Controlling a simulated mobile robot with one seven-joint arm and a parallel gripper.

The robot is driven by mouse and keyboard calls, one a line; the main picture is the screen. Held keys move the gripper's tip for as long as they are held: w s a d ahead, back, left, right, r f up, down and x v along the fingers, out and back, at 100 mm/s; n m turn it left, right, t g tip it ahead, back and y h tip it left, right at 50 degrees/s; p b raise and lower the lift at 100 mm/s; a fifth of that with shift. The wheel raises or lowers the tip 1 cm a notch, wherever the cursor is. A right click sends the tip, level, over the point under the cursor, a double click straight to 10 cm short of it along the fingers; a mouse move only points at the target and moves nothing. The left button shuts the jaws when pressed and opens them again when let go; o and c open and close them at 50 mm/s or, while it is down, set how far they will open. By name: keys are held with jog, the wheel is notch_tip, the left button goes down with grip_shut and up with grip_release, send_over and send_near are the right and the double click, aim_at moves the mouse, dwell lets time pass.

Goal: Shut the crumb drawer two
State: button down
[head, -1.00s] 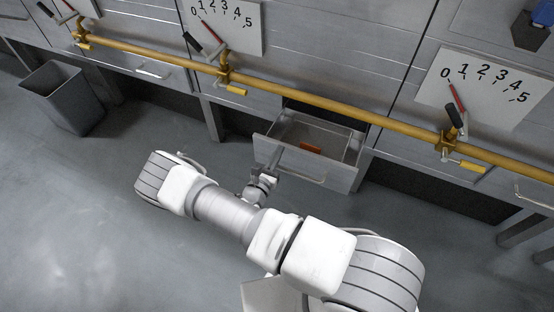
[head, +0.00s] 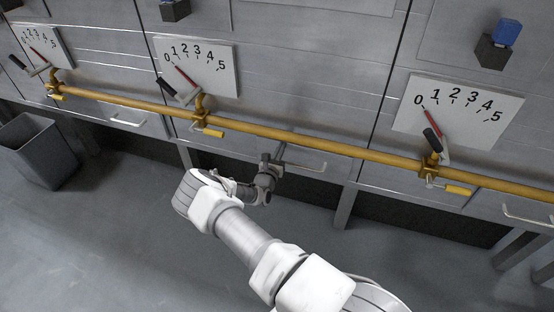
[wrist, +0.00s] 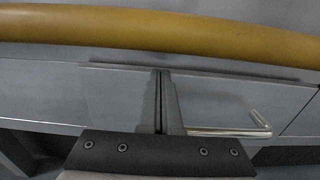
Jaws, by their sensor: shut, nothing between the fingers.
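The crumb drawer (head: 318,174) is the middle one of the row in the head view. My gripper (head: 279,153) is at the left part of this front, left of the handle. In the wrist view my gripper (wrist: 161,75) has its two fingers together with nothing between them. Its tips are at or very near the drawer front; contact is hard to tell.
A yellow pipe (head: 330,145) runs across the cabinets just above the drawer, close over my gripper. Dial plates with levers, such as the right one (head: 462,110), are above it. A grey bin (head: 38,150) stands at the left. The floor (head: 130,235) in front is clear.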

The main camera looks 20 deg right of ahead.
jog(key=shift+w+d+r, duration=0.25)
jog(key=shift+w, duration=0.2)
dwell(0.3)
